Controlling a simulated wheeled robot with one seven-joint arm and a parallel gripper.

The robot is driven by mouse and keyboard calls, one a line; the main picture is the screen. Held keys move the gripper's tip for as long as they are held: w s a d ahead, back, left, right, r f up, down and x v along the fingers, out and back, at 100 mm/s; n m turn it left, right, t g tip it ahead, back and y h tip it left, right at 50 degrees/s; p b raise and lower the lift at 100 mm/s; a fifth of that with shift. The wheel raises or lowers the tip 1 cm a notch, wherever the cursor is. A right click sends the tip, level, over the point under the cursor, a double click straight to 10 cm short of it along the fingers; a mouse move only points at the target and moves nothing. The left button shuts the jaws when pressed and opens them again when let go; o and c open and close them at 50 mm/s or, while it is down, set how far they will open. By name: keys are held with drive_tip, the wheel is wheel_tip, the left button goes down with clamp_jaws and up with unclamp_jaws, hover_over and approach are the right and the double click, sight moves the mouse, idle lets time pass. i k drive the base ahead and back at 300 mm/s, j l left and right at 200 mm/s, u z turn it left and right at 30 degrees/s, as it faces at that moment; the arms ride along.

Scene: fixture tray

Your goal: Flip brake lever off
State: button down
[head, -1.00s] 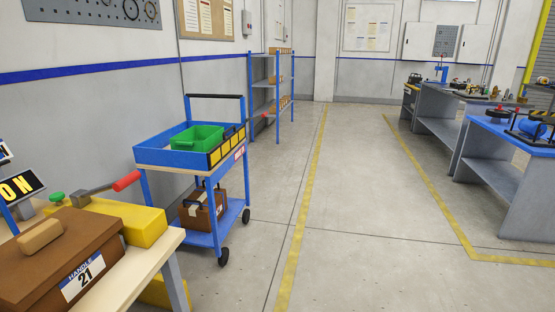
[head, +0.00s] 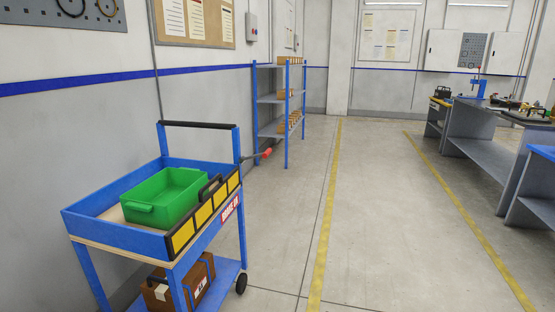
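A blue cart (head: 128,228) stands at the lower left in the head view. Its front edge carries a yellow and black panel and a small red label (head: 230,209) that seems to read "BRAKE", with further letters unclear. A thin dark lever with a red grip (head: 266,153) sticks out to the right and slightly up near the cart's far right post. It looks joined to the cart there, but the joint is too small to make out. I cannot tell the lever's on or off setting. My gripper is not in view.
A green bin (head: 166,195) sits in the cart's top tray, and a brown case (head: 178,284) on its lower shelf. A blue and grey shelf rack (head: 280,100) stands by the wall behind. Workbenches (head: 480,150) line the right. The floor between is clear.

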sight(265, 154)
drive_tip(key=i, duration=3.1)
drive_tip(key=u, duration=0.25)
